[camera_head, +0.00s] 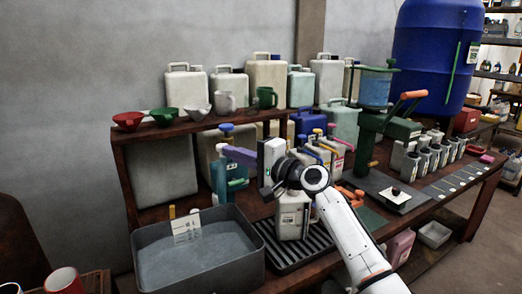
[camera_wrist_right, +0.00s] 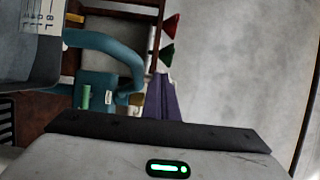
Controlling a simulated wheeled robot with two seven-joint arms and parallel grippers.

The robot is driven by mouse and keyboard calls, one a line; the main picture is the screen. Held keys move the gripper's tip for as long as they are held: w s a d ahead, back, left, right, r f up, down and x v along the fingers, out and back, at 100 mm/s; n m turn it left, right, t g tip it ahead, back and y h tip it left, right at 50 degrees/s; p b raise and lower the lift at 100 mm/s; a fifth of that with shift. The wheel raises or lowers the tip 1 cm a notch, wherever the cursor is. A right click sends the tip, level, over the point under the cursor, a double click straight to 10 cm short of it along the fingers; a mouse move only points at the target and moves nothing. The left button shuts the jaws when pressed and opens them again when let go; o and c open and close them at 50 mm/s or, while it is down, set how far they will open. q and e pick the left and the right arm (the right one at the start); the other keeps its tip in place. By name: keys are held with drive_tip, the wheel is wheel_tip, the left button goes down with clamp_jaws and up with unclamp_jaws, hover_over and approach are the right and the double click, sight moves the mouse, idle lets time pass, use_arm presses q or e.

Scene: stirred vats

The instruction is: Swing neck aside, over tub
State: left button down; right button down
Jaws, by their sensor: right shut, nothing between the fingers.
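My right gripper (camera_head: 226,150) has purple fingers pressed together, pointing left at the height of the shelf board. They also show in the right wrist view (camera_wrist_right: 162,80), with nothing between them. A teal vessel (camera_head: 226,178) with a blue top stands below and behind the fingertips. In the right wrist view a curved teal tube (camera_wrist_right: 108,45), which looks like the neck, bends from the teal body towards the tub. Whether the fingers touch it I cannot tell. The grey tub (camera_head: 250,245) stands at the front left with a white label card (camera_head: 186,228). My left gripper is not in view.
A white canister (camera_head: 291,222) stands on a black slatted tray (camera_head: 305,254) under my right wrist. A green press (camera_head: 369,130) stands to the right. Air above the tub looks clear.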

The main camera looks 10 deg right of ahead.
drive_tip(key=shift+s+a+r, duration=0.1)
drive_tip(key=shift+a+r, duration=0.05)
drive_tip(key=shift+a, duration=0.85)
drive_tip(key=shift+w+a+r, duration=0.1)
drive_tip(key=shift+a+r, duration=0.1)
drive_tip(key=shift+a, duration=0.75)
drive_tip(key=shift+s+a+r, duration=0.1)
drive_tip(key=shift+a+r, duration=0.05)
drive_tip(key=shift+a, duration=0.85)
drive_tip(key=shift+r, duration=0.1)
drive_tip(key=shift+d, duration=0.1)
drive_tip(key=w+d+p+v, duration=0.1)
drive_tip(key=p+v, duration=0.1)
drive_tip(key=v, duration=0.3)
drive_tip(key=s+a+f, duration=0.1)
drive_tip(key=s+a, duration=0.4)
drive_tip(key=s, duration=0.3)
drive_tip(key=shift+s+f, duration=0.1)
drive_tip(key=shift+f, duration=0.05)
